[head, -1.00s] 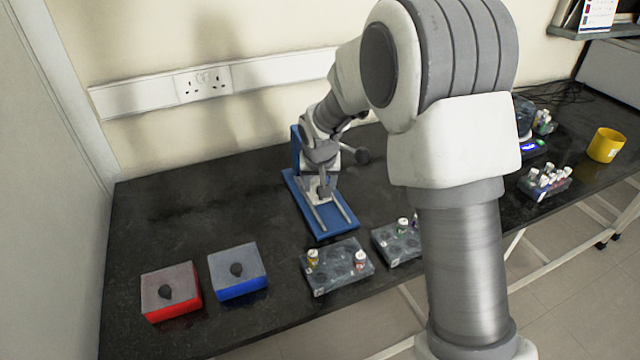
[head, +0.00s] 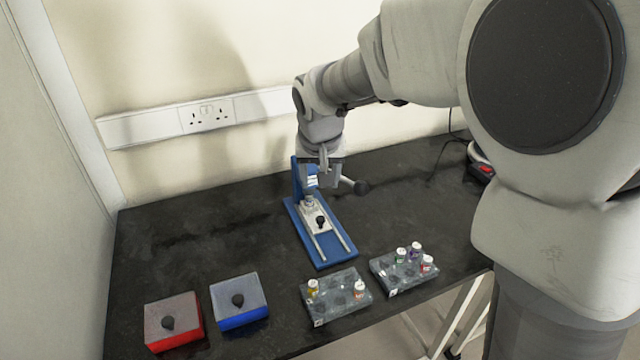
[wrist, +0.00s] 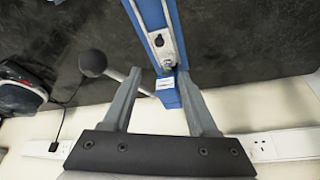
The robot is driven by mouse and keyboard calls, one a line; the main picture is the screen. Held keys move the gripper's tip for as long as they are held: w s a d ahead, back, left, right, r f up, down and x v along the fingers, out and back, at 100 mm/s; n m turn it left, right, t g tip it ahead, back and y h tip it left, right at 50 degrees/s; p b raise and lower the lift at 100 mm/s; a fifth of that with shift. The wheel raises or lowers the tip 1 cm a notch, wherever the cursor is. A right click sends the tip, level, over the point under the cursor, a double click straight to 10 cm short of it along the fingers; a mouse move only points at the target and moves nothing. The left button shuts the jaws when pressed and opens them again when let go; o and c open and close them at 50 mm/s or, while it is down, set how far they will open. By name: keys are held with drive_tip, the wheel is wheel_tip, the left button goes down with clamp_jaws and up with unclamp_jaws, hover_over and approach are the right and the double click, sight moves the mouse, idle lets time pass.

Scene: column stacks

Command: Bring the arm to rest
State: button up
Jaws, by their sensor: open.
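My gripper (head: 322,172) is above the back end of a blue fixture on the bench, and my arm reaches to it from the right. In the wrist view its two fingers (wrist: 160,82) are apart with nothing held between them. The blue fixture (head: 331,253) has two rails, a pale carriage (head: 314,216) with a black knob, a blue upright at the back and a side lever with a dark ball (head: 361,187). The fixture also shows beyond the fingers in the wrist view (wrist: 174,22). My fingers partly hide the upright in the head view.
A red box (head: 174,336) and a blue box (head: 239,315), each with a black knob, stand at front left. Two grey racks (head: 335,309) (head: 392,281) with small vials are at front centre. A wall socket strip (head: 150,127) runs behind. The bench's left side is clear.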

drive_tip(key=shift+s+r, duration=0.1)
drive_tip(key=shift+r, duration=0.2)
drive_tip(key=s+d+r+p, duration=0.4)
drive_tip(key=s+d+r, duration=0.3)
drive_tip(key=s, duration=0.5)
drive_tip(key=s+d+r+t+p, duration=0.1)
drive_tip(key=s+d+r+p, duration=0.4)
drive_tip(key=s, duration=0.8)
wheel_tip(320, 180, up, 2)
drive_tip(key=shift+d, duration=0.95)
